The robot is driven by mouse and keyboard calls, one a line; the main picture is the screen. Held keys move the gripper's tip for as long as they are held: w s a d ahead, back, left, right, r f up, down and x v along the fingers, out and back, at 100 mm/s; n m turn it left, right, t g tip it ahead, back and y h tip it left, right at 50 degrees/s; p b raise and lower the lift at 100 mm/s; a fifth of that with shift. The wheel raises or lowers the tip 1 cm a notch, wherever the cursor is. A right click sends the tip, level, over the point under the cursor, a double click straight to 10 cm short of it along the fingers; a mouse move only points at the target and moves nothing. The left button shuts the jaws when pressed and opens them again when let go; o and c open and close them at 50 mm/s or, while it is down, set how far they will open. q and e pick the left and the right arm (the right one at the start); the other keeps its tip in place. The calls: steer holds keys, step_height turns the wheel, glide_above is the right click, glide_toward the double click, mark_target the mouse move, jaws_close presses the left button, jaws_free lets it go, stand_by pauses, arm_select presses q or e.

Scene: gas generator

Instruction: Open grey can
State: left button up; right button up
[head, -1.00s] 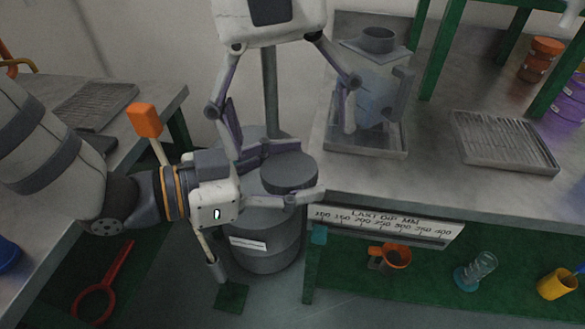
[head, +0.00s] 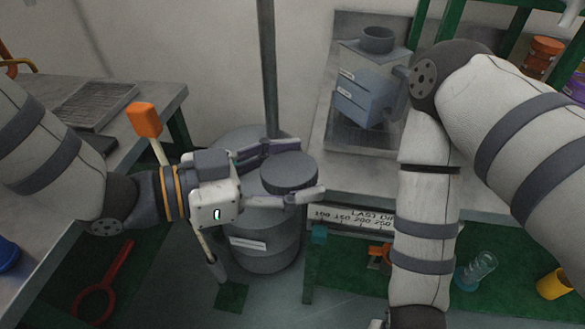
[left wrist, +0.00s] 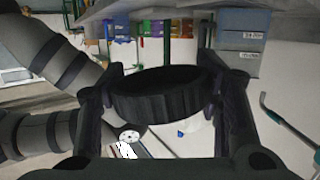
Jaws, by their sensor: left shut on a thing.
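A round dark-grey lid-like disc (head: 289,174) lies between the fingers of my left gripper (head: 308,170), which is shut on its sides. The disc also shows in the left wrist view (left wrist: 155,95), between both fingers. I cannot tell how large the gap between disc and can is. My right arm comes in from the right and reaches down past the bottom edge, where its gripper is out of sight.
A blue-grey box (head: 365,98) with a round neck stands on the right bench in a tray (head: 345,135). An orange-headed tool (head: 145,120) stands by my left wrist. A thin pole (head: 267,70) rises behind the can. A red ring-handled tool (head: 95,303) lies lower left.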

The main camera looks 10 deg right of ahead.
arm_select(q)
steer(key=a+f+n+t+y, duration=0.1)
steer(key=a+f+n+t, duration=0.1)
steer(key=a, duration=1)
steer(key=a+f+n+t+y, duration=0.1)
steer(key=a+f+n+t, duration=0.1)
steer(key=a, duration=1)
steer(key=shift+w+f+n+t+y, duration=0.35)
steer(key=shift+n+t, duration=0.15)
steer(key=shift+t, duration=0.6)
arm_select(e)
steer(key=s+d+n+g, duration=0.1)
steer(key=s+d+n, duration=0.3)
steer(key=s, duration=0.3)
steer(key=shift+f+n+y, duration=0.15)
steer(key=shift+n+y, duration=0.25)
